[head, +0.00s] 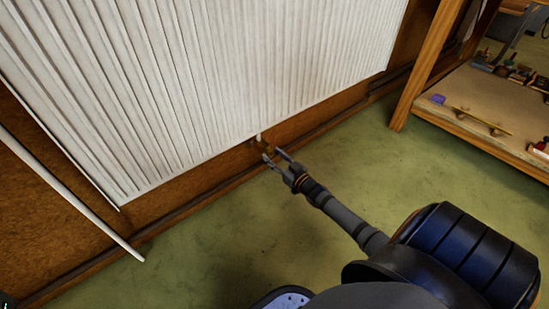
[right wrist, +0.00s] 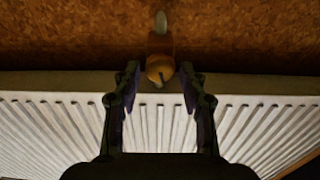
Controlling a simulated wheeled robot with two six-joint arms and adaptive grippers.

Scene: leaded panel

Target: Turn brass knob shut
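The brass knob (head: 262,147) sits low on the wall just under the lower edge of the white ribbed radiator (head: 200,90). In the right wrist view, the knob (right wrist: 160,68) is round and yellow-brown, with a pale stub beside it. My right gripper (head: 272,155) reaches towards it from the lower right. In the right wrist view, the right gripper's fingers (right wrist: 159,75) are spread, one on each side of the knob, with visible gaps. The fingers do not appear to touch it.
A white pipe (head: 70,190) slants down the brown wall at left. A wooden bench (head: 480,120) with small items stands at right, its leg (head: 425,65) nearest the radiator. The green floor (head: 210,250) is clear in front of the wall.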

